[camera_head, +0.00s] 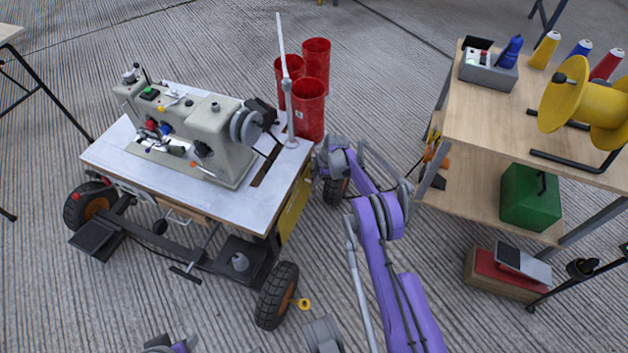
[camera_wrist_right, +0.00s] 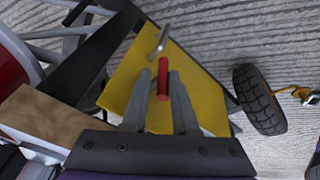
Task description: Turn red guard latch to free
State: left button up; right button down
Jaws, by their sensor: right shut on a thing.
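The red guard latch (camera_wrist_right: 163,82) shows in the right wrist view as a short red bar in front of a yellow guard panel (camera_wrist_right: 125,75). My right gripper (camera_wrist_right: 163,78) is shut on it, one grey finger on each side. A bent metal piece (camera_wrist_right: 160,41) stands just beyond the bar's far end. In the head view, the yellow panel (camera_head: 294,208) hangs at the right end of the sewing machine table (camera_head: 215,190). My purple right arm reaches up to that end. The latch cannot be made out there.
The table stands on black wheels (camera_head: 277,294). A sewing machine (camera_head: 200,135) is on top, and red bins (camera_head: 310,100) stand behind it. A wooden shelf unit (camera_head: 480,125) with thread spools and a green box (camera_head: 530,197) is to the right. Bare floor lies between.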

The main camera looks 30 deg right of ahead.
jog(key=shift+a, duration=0.1)
dwell(0.5)
jog(key=c, duration=0.7)
grip_release()
jog(key=p+v, duration=0.1)
jog(key=v, duration=0.6)
jog(key=p+v, duration=0.1)
jog(key=v, duration=0.3)
jog(key=shift+w+d+f+p, duration=0.1)
jog(key=shift+w+d+p, duration=0.15)
jog(key=shift+p, duration=0.1)
